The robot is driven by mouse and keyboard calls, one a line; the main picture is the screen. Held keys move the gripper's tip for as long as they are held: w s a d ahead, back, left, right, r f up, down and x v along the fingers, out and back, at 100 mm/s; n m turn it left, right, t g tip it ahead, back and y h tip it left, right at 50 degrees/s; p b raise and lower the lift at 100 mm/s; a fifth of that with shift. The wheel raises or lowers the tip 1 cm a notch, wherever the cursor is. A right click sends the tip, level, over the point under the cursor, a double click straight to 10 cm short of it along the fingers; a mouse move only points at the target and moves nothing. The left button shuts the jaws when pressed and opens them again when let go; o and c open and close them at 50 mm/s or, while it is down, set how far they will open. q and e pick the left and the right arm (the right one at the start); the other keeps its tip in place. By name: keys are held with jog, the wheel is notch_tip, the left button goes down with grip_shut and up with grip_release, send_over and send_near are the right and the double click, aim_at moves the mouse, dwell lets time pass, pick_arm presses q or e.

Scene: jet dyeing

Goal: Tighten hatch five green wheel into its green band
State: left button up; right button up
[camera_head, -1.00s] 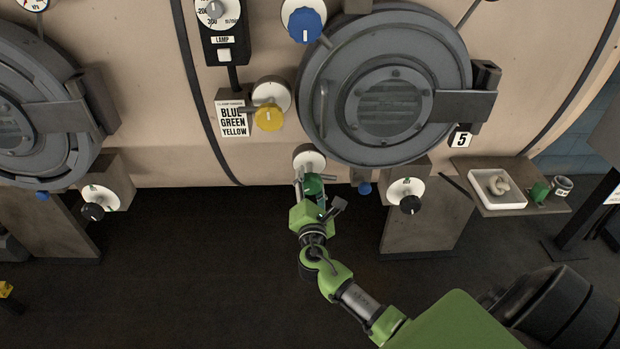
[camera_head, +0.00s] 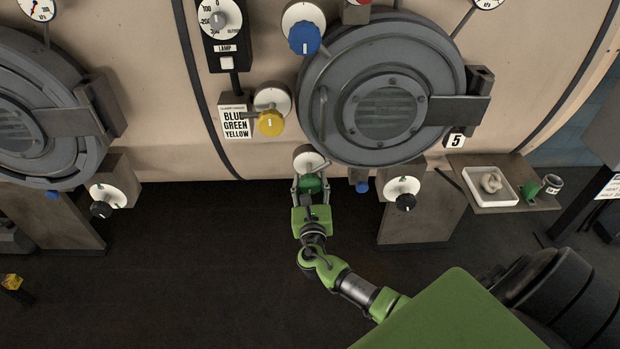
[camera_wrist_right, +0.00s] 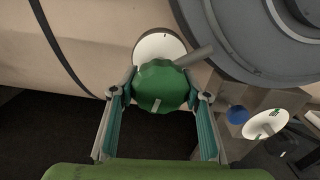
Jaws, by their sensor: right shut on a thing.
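My right gripper (camera_head: 311,183) is shut on the wheel, one finger on each side. In the right wrist view the wheel (camera_wrist_right: 161,86) shows a pale pointer mark at its lower edge, between the fingertips (camera_wrist_right: 160,92). The white dial (camera_wrist_right: 158,46) behind it shows only its upper part, with a dark tick. Its green band is hidden. My left gripper is not in view.
A blue wheel (camera_head: 304,38) and a yellow wheel (camera_head: 270,122) stand above. A black knob (camera_head: 405,202) and a blue knob (camera_head: 362,187) are to the right. A side shelf holds a white tray (camera_head: 478,184) and a green block (camera_head: 529,189).

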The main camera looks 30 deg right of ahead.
jog(key=shift+n+p, duration=0.3)
jog(key=shift+n, duration=0.4)
jog(key=shift+f+n, duration=0.15)
jog(key=shift+n, duration=0.15)
jog(key=o, duration=1.1)
jog(key=shift+s, duration=0.15)
jog(key=v, duration=1.2)
